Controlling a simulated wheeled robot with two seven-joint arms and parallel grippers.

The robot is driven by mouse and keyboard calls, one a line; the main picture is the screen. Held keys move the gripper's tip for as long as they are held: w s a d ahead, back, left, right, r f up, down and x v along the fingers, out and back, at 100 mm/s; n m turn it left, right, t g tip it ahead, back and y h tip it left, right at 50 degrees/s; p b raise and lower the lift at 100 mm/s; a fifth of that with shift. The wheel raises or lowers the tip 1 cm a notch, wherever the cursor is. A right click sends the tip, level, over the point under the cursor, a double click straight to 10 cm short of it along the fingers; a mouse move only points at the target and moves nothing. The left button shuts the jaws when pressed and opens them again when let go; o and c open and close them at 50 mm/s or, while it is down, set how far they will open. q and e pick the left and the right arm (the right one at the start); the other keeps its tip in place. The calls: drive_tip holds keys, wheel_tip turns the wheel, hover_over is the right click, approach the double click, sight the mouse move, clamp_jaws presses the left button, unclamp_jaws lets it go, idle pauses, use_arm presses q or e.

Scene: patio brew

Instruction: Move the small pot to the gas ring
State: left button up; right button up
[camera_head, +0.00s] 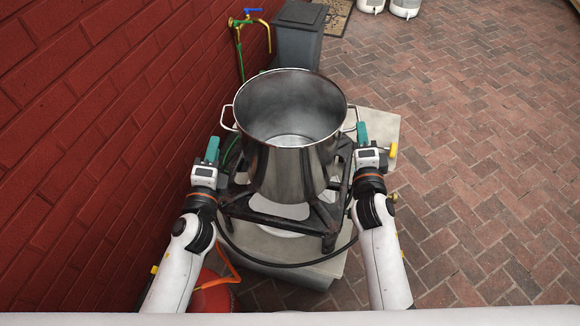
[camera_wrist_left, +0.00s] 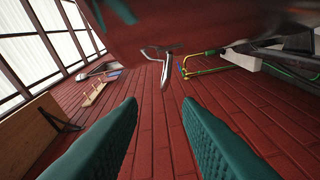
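A shiny steel pot (camera_head: 290,165) with two side handles stands upright over the black gas ring stand (camera_head: 325,218) and appears to rest on it. The pot hides the ring's middle. My left gripper (camera_head: 212,149) is just below and in front of the pot's left handle (camera_head: 228,118). In the left wrist view its teal fingers (camera_wrist_left: 160,105) are apart with nothing between them, and a bent metal handle shows beyond the tips. My right gripper (camera_head: 362,133) is at the pot's right handle. Its grip on that handle cannot be made out.
A red brick wall (camera_head: 90,110) runs close along the left. A grey bin (camera_head: 298,35) and a yellow-green tap (camera_head: 250,22) stand behind the pot. A dark hose (camera_head: 290,264) curves in front of the stand. The brick paving (camera_head: 480,170) to the right is clear.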

drive_tip(key=shift+s+a, duration=0.1)
drive_tip(key=shift+s, duration=1.9)
